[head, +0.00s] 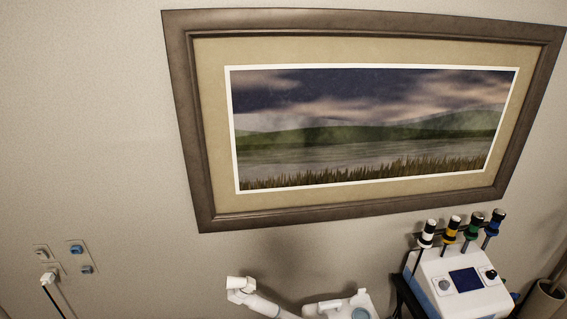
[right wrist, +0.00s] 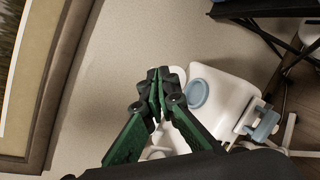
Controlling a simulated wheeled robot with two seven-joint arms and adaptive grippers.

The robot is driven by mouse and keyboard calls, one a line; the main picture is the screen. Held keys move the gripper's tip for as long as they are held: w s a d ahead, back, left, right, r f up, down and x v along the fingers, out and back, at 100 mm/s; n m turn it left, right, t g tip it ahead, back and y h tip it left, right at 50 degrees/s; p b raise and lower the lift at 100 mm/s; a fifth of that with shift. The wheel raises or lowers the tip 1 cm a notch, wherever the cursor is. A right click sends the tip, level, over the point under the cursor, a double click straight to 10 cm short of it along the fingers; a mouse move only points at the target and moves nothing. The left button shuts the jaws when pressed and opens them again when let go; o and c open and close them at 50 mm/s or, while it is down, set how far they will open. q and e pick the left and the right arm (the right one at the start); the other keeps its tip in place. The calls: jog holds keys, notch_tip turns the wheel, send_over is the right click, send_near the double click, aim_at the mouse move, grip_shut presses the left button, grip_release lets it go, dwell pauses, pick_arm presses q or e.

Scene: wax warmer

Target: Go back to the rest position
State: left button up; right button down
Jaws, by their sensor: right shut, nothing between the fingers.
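My right gripper (right wrist: 157,88) shows in the right wrist view, with its green and black fingers pressed together at the tips and nothing between them. A white housing with a blue-grey round cap (right wrist: 222,92) lies behind and to the right of the fingertips; I cannot tell how far away. Neither gripper shows in the head view. My left gripper is in no view.
In the head view, a white unit with a dark screen (head: 462,284) stands lower right, with several coloured-collared tools behind it. A white jointed arm (head: 262,301) is at the bottom. A framed picture (head: 185,120) hangs on the wall. Wall outlets (head: 76,249) are lower left.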

jog(key=s+a+f+m+g, duration=0.1)
jog(key=s+f+m+g, duration=0.3)
jog(key=s+m, duration=0.5)
jog(key=s+f+m+g+y, duration=0.1)
jog(key=s+f+m+g, duration=0.25)
jog(key=s+m, duration=0.6)
jog(key=s+a+f+m+g, duration=0.1)
jog(key=s+f+m+g, duration=0.35)
jog(key=s, duration=0.75)
notch_tip(320, 180, down, 41)
jog(key=s+a+m+b, duration=0.1)
jog(key=s+m+b, duration=0.15)
jog(key=b, duration=0.65)
jog(key=s+f+n+g+b, duration=0.1)
jog(key=s+f+b, duration=0.5)
jog(key=s+f, duration=1.3)
notch_tip(320, 180, down, 4)
jog(key=shift+r+g+y, duration=0.1)
jog(key=shift+g+y, duration=0.2)
jog(key=shift+y, duration=0.1)
